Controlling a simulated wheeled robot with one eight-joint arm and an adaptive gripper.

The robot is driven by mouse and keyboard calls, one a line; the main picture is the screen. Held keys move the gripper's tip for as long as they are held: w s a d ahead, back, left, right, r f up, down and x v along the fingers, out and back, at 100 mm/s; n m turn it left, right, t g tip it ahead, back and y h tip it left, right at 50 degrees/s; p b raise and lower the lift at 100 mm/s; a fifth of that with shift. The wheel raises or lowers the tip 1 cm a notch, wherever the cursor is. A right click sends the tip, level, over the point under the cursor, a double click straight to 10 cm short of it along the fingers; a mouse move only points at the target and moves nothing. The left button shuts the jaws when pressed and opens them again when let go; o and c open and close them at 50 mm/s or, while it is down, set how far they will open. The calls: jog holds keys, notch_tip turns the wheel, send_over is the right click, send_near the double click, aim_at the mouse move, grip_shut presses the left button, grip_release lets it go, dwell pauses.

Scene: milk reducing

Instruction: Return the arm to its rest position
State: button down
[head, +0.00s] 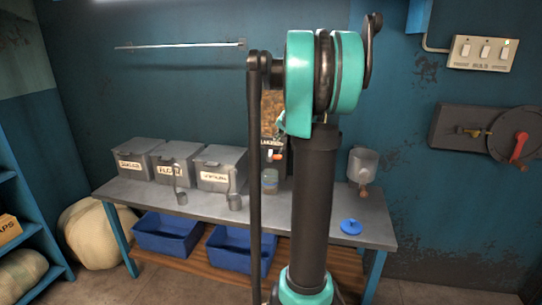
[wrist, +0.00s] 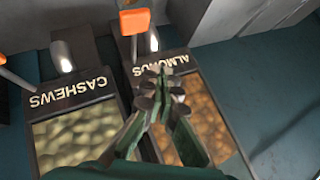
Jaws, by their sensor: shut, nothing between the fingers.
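My arm (head: 315,180), teal and black, rises upright through the middle of the head view in front of the table. My gripper (wrist: 158,82) shows in the wrist view with its fingertips together and nothing between them. It lies in front of the dispenser labelled ALMONDS (wrist: 205,110), covering part of it; whether it touches the dispenser cannot be told. In the head view the gripper cannot be made out.
A CASHEWS dispenser (wrist: 75,135) stands beside the almonds one. The grey table (head: 135,190) bears several lidded grey bins (head: 222,168), metal scoops (head: 235,202), a jar (head: 270,181), a grinder-like device (head: 363,168) and a blue lid (head: 351,227). Blue crates (head: 168,236) sit below.

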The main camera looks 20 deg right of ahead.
jog(key=shift+a, duration=0.1)
jog(key=s+a+f+n+g, duration=0.1)
jog(key=s+a+f+n, duration=0.1)
jog(key=s+a+f, duration=0.35)
jog(key=s+a+f+n+g, duration=0.1)
jog(key=s+a+f+n, duration=0.15)
jog(key=s+a, duration=0.6)
jog(key=s+a+f+n+g, duration=0.1)
jog(key=s+a+f, duration=0.1)
jog(key=s+f, duration=0.2)
jog(key=s+a+f+n+g, duration=0.1)
jog(key=s+f, duration=0.4)
jog(key=s, duration=0.6)
jog(key=s+a+f+n+g, duration=0.1)
jog(key=s+a+f+n, duration=0.1)
jog(key=s, duration=0.6)
notch_tip(320, 180, down, 2)
jog(key=shift+s+a+f, duration=0.15)
jog(key=shift+a+f, duration=0.1)
jog(key=shift+a, duration=0.65)
